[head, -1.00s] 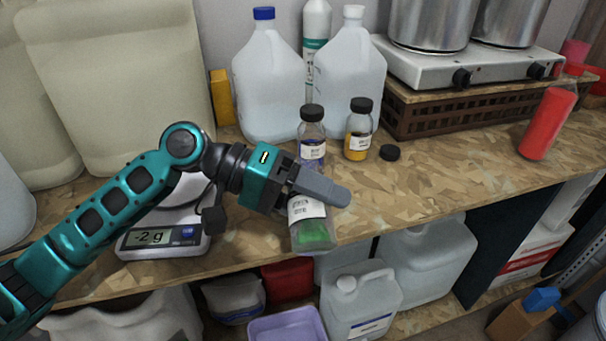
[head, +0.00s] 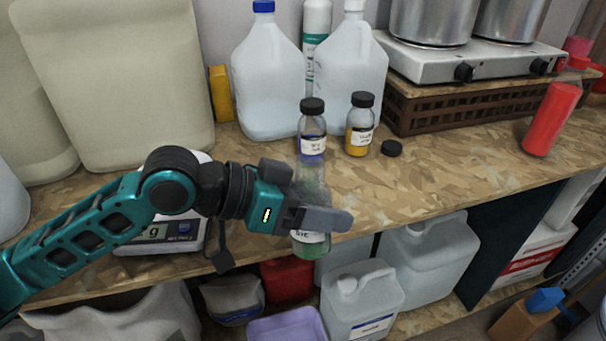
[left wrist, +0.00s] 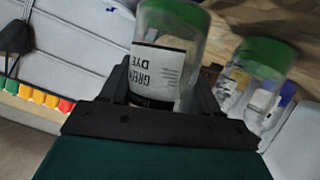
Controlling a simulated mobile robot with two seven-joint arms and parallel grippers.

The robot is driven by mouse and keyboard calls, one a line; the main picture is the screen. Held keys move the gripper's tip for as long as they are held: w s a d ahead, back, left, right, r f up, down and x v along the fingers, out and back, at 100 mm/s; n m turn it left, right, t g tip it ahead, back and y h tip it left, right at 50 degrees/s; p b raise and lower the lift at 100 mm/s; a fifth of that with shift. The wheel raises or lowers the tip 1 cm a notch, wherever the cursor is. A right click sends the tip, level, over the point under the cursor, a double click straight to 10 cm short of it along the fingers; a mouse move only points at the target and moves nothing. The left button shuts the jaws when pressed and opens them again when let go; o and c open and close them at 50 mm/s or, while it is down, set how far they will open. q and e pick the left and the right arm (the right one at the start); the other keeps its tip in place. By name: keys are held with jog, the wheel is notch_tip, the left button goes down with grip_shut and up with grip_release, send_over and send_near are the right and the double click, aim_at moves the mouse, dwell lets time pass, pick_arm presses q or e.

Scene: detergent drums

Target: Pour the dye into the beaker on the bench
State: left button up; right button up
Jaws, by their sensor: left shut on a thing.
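My left gripper (head: 325,218) is shut on a clear bottle (head: 312,245) labelled green dye, with green at its base. The bottle looks about upright near the front edge of the bench; the gripper hides its upper part. The bottle also shows in the left wrist view (left wrist: 170,45), between the fingers, with its label upside down. A clear glass vessel (head: 312,182), apparently the beaker, stands just behind the gripper and is partly hidden. In the left wrist view the beaker (left wrist: 262,65) is right of the bottle and has green at its base. My right gripper is not in view.
A blue-dye bottle (head: 312,130) and a yellow-dye bottle (head: 360,125), both capped, stand behind the beaker. A loose black cap (head: 391,148) lies to their right. A scale (head: 165,238) is partly behind my arm.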

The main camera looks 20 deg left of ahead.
pick_arm(q)
jog(key=shift+s+f+m, duration=0.15)
jog(key=shift+f+m, duration=0.15)
jog(key=shift+f, duration=0.2)
jog(key=shift+s+d+f+m+t+y+b, duration=0.15)
jog(key=shift+m+t+b, duration=0.1)
jog(key=shift+m+t, duration=0.15)
jog(key=shift+s+r+m+t+y+b, duration=0.1)
jog(key=shift+m+t+y+b, duration=0.05)
jog(key=shift+m+t+b, duration=0.2)
dwell(0.4)
jog(key=shift+f, duration=0.1)
dwell(1.0)
